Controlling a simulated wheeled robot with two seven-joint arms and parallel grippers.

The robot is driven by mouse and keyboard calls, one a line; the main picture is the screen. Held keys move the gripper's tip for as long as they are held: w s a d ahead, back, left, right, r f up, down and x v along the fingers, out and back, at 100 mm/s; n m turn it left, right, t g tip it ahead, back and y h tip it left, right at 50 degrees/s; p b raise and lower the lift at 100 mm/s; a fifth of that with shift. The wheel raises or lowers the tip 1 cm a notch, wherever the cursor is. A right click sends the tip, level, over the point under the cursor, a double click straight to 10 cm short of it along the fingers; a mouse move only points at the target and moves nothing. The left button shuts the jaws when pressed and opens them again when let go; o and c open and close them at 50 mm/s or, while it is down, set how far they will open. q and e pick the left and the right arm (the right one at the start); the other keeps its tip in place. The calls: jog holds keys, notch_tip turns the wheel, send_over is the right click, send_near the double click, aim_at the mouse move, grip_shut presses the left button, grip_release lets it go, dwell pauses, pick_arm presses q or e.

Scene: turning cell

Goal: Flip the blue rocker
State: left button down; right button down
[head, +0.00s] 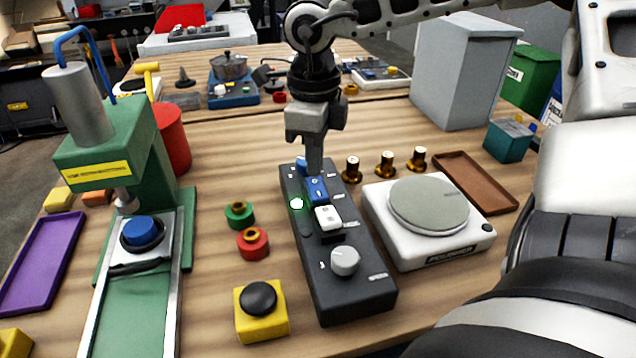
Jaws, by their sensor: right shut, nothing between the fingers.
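The blue rocker (317,190) sits on a dark control box (350,288) in the middle of the table. A white rocker (328,218) and a white knob (345,260) are nearer on the same box. A green lamp (296,204) glows at the box's left edge. Another blue part (301,166) shows at the box's far end, partly hidden by the gripper. My right gripper (314,170) points down with shut, empty fingers. Its tips are at the far end of the blue rocker; whether they touch it I cannot tell. My left gripper is not in view.
A green press (120,150) stands at left. A white scale (425,250) stands close right of the box, with several brass pieces (386,164) behind. Green (240,213) and red (253,243) rings and a yellow-based button (262,325) lie left of the box.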

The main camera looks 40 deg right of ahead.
aim_at(315, 181)
jog(key=shift+f+b, duration=1.05)
jog(key=shift+b, duration=0.1)
dwell(0.8)
jog(key=shift+r+p, duration=1.9)
jog(key=shift+r, duration=1.65)
jog(key=shift+f, duration=0.1)
